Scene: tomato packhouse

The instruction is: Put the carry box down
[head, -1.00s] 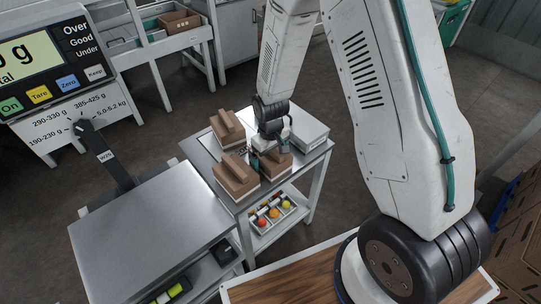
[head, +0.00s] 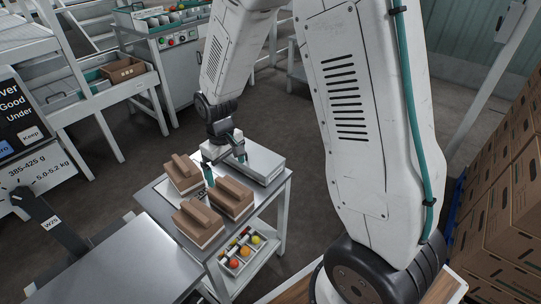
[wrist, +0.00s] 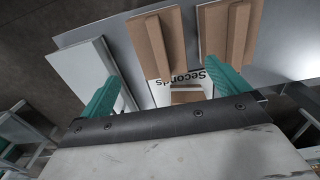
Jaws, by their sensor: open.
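Several brown boxes with raised bar handles stand on the grey metal cart (head: 150,190): one at the back left (head: 184,172), one on the right (head: 232,197), one at the front (head: 198,222). They stand upright and apart. I cannot tell which is the carry box meant. My gripper (head: 226,166) is open and empty, over the cart between the back-left box and a pale flat box (head: 262,160), just behind the right box. In the wrist view, the teal fingers (wrist: 167,90) are wide apart, with a white "Seconds" label and some brown between them.
The cart's lower shelf holds a tray (head: 232,265) of coloured tomatoes. A steel table (head: 125,265) and scale display (head: 20,125) are at the left. Stacked brown cartons (head: 510,200) stand at the right. Dark floor (head: 330,235) lies open beyond the cart.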

